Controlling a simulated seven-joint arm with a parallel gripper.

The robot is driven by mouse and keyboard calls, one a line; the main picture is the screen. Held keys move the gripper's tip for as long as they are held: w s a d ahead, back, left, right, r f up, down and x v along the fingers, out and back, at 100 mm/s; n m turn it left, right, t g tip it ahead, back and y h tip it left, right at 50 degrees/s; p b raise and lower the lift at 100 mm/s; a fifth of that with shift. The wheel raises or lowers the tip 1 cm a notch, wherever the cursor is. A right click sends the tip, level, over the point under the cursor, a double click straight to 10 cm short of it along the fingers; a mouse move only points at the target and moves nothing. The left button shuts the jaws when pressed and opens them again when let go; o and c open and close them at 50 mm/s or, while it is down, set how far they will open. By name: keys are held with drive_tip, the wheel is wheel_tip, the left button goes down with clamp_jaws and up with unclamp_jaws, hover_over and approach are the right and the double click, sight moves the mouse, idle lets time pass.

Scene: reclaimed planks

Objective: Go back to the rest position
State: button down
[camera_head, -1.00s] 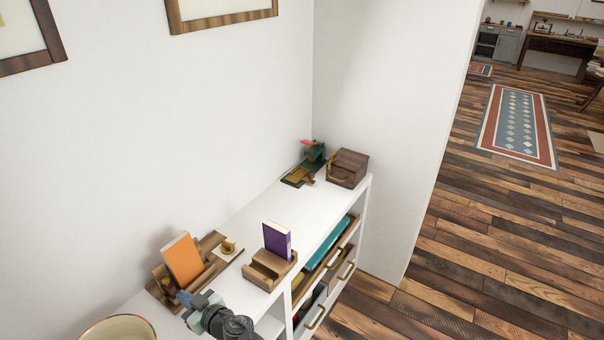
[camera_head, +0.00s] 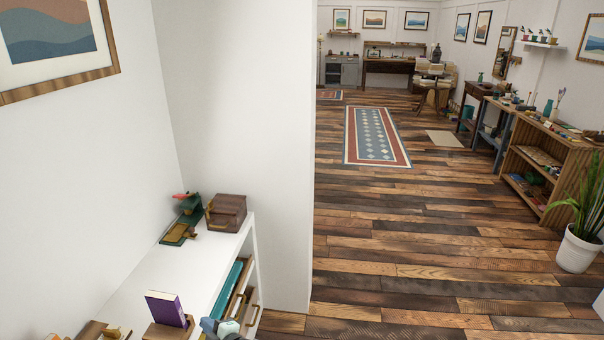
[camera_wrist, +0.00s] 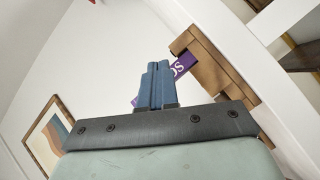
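My gripper shows in the wrist view (camera_wrist: 157,84) with its two blue fingers together and nothing visible between them. A purple book (camera_wrist: 184,65) and its wooden holder (camera_wrist: 212,62) lie beyond the fingers there, the book partly hidden by them. In the head view, a part of my arm's end shows at the bottom edge, just right of the holder (camera_head: 168,330) with the purple book (camera_head: 166,308) standing in it. The fingertips cannot be made out in that view.
A white shelf unit (camera_head: 150,275) runs along the wall, with a wooden box (camera_head: 227,212) and a green device (camera_head: 186,215) at its far end. A wall corner stands behind it. Open plank floor (camera_head: 420,260) lies right, with a potted plant (camera_head: 577,250) and wooden shelving.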

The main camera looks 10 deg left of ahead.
drive_tip(key=w+d+f+m+h, duration=0.3)
drive_tip(key=d+f, duration=0.3)
drive_tip(key=d, duration=0.2)
drive_tip(key=w+d+f+m+h, duration=0.2)
drive_tip(key=d+f+m+h, duration=0.15)
drive_tip(key=d+f, duration=0.4)
drive_tip(key=w+d+f+m+h, duration=0.2)
drive_tip(key=w+d+f+h, duration=0.15)
drive_tip(key=d, duration=0.65)
drive_tip(key=s+d+f+m+g+h, duration=0.2)
drive_tip(key=s+d+f+m, duration=0.15)
drive_tip(key=d+f, duration=0.35)
drive_tip(key=s+d+f+m+g+h, duration=0.25)
drive_tip(key=s+d+f, duration=0.2)
drive_tip(key=d, duration=0.35)
drive_tip(key=s+d+f+m+g, duration=0.2)
drive_tip(key=s+d+g, duration=0.1)
drive_tip(key=s, duration=0.5)
drive_tip(key=s+d+f+m+g+y, duration=0.1)
drive_tip(key=s+d+f+m+g, duration=0.1)
drive_tip(key=s, duration=0.7)
drive_tip(key=s+d+f+m+g, duration=0.2)
drive_tip(key=s+d+m+g, duration=0.2)
drive_tip(key=s, duration=0.5)
drive_tip(key=shift+s+d+g, duration=0.25)
drive_tip(key=shift+d+g, duration=0.55)
drive_tip(key=shift+g, duration=0.25)
